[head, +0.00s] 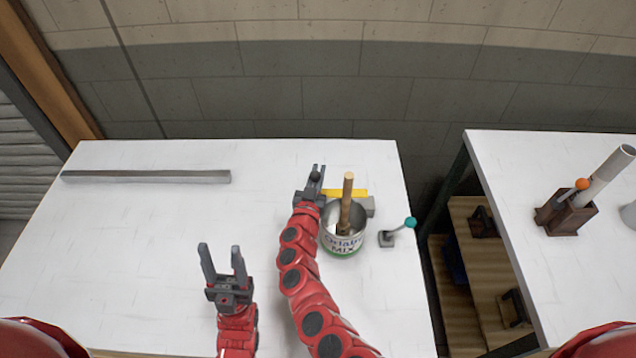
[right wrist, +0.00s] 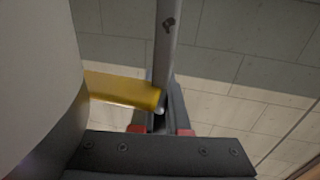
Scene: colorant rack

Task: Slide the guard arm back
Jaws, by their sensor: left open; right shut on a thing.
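The guard arm is a yellow bar (head: 348,193) behind the mixing can (head: 343,243), running left from a grey block (head: 368,206). My right gripper (head: 313,178) is at the bar's left end, shut on a small part there that I take to be the guard arm's handle; its fingers mostly hide it. In the right wrist view the yellow bar (right wrist: 122,91) ends at the fingers (right wrist: 166,100), and a pale rounded surface fills the left side. A wooden stick (head: 346,205) stands tilted in the can. My left gripper (head: 222,262) is open and empty over the table.
A small lever with a teal knob (head: 410,222) stands right of the can. A grey bar (head: 146,176) lies at the table's back left. A second table at right holds a dark holder (head: 566,212) with an orange-knobbed stick. The white table's (head: 130,250) left half is mostly clear.

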